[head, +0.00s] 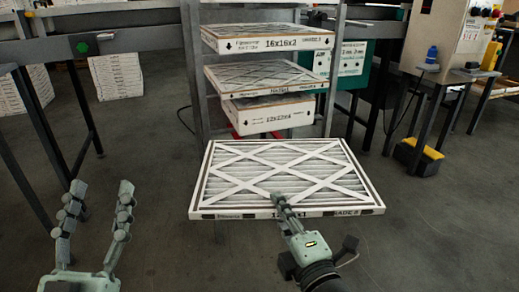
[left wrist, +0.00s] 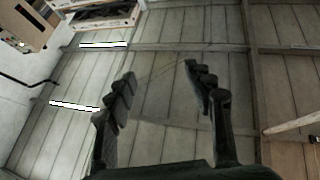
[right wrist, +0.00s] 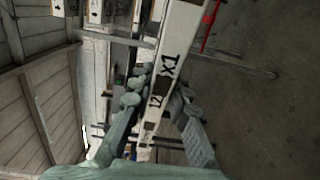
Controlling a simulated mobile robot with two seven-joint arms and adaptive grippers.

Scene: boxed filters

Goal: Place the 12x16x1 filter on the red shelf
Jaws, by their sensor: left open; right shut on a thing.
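The 12x16x1 filter (head: 240,180) is a thin, white-framed panel with a crossed lattice front. My right gripper (head: 283,205) is shut on its near edge and holds it roughly flat in front of the shelf rack. In the right wrist view the filter's edge (right wrist: 172,62), marked "12" and "X1", runs between the fingers. My left gripper (head: 97,205) is open and empty at the lower left; its open fingers also show in the left wrist view (left wrist: 160,85). A small part of the red shelf (head: 238,133) shows low on the rack, mostly hidden behind the boxed filters and the held filter.
The grey rack holds a 16x16x2 filter (head: 268,40), another filter (head: 265,76) and a 12x12x4 filter (head: 270,114). A table (head: 130,40) stands at left. A beige machine (head: 445,40) and a yellow-topped block (head: 420,150) are at right.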

